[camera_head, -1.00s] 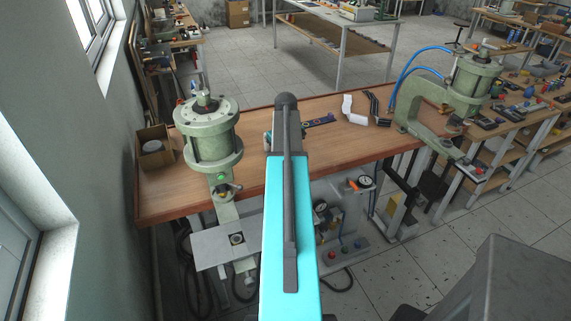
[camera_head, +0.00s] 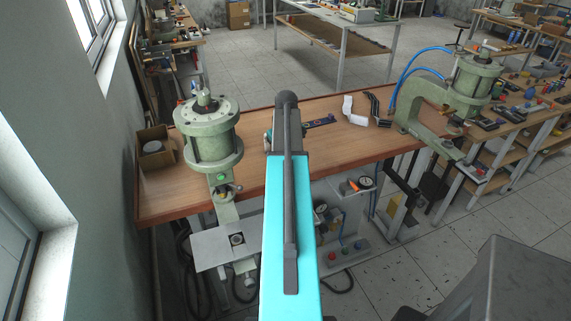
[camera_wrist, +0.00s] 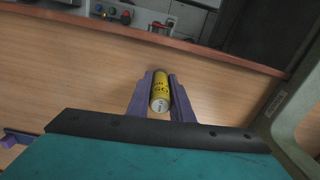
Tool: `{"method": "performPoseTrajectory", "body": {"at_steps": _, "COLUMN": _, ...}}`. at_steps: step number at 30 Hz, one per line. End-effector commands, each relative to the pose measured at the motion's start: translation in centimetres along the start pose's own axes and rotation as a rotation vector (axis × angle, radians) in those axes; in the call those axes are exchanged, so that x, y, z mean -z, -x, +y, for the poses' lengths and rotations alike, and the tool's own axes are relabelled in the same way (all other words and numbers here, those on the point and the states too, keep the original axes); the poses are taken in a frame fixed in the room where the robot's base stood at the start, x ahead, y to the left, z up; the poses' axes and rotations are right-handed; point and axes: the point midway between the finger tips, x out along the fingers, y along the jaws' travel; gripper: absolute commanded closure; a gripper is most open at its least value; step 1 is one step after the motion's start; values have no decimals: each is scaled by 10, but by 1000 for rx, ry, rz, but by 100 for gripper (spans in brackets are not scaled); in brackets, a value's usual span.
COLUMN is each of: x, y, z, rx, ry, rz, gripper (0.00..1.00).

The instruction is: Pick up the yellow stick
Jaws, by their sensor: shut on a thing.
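The yellow stick (camera_wrist: 160,90) is a short yellow cylinder with dark lettering and a pale end. In the wrist view it sits between the two purple fingers of my gripper (camera_wrist: 160,88), which are shut on it. The wooden tabletop (camera_wrist: 70,75) shows behind it; I cannot tell whether the stick touches the table. In the head view my arm hides the gripper and the stick.
A green pneumatic press (camera_head: 210,130) stands at the table's left, beside a cardboard box (camera_head: 155,148). A second press (camera_head: 470,85) is at the right. A white piece (camera_head: 352,112) and a dark blue strip (camera_head: 320,122) lie on the wooden table (camera_head: 330,150).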

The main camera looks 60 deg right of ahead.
Motion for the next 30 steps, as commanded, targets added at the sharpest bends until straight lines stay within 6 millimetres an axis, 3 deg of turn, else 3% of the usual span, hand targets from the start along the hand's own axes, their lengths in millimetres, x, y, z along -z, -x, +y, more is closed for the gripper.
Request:
{"method": "performPoseTrajectory", "body": {"at_steps": 11, "x": 0, "y": 26, "z": 1, "rx": -1, "ry": 1, "rz": 1, "gripper": 100}}
{"method": "performPoseTrajectory", "body": {"at_steps": 20, "x": -41, "y": 28, "z": 10, "rx": -1, "ry": -2, "rz": 0, "gripper": 100}}
{"method": "performPoseTrajectory", "body": {"at_steps": 30, "x": -103, "y": 34, "z": 25, "rx": -1, "ry": -2, "rz": 2, "gripper": 100}}
